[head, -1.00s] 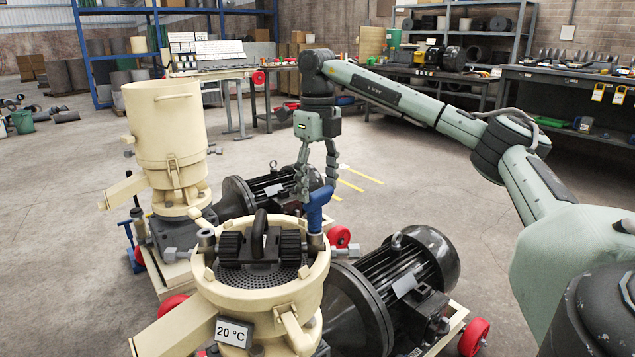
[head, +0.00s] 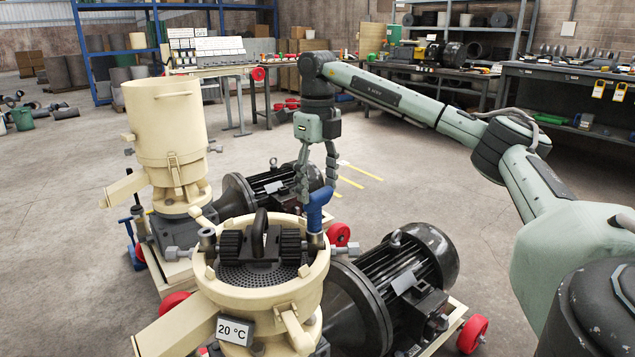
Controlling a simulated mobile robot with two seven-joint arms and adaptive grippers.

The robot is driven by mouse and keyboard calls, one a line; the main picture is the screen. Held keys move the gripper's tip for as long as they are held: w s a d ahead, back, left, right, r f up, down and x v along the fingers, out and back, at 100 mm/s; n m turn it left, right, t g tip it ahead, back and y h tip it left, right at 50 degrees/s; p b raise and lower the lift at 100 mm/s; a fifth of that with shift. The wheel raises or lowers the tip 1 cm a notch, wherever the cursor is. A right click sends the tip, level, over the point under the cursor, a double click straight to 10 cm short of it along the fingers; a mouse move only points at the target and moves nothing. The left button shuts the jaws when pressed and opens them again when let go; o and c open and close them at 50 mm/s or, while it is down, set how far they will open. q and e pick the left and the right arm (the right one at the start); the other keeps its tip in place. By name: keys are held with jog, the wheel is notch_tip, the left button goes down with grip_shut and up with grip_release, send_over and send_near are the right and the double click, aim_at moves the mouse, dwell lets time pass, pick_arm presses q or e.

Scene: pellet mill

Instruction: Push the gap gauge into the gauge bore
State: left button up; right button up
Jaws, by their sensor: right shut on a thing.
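The gap gauge (head: 316,212) has a blue handle and stands roughly upright at the right rear rim of the front pellet mill (head: 262,297). My right gripper (head: 317,197) is shut on its blue handle from above. A grey metal collar shows under the handle at the rim; the gauge bore and the gauge's lower end are hidden, so I cannot tell how deep it sits. Inside the mill, a black roller assembly (head: 259,245) with a loop handle rests over the perforated die (head: 262,274). My left gripper is not in view.
A second cream mill with a tall hopper (head: 167,130) stands behind left. The front mill's black motor (head: 408,272) lies to its right on a red-wheeled cart. A "20 °C" sign (head: 234,331) hangs in front. Benches and shelves line the back; the floor between is open.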

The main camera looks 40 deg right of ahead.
jog(key=o, duration=1.8)
jog(key=o, duration=0.3)
jog(key=shift+r+p, duration=0.65)
jog(key=shift+r, duration=2.9)
jog(key=shift+f, duration=0.1)
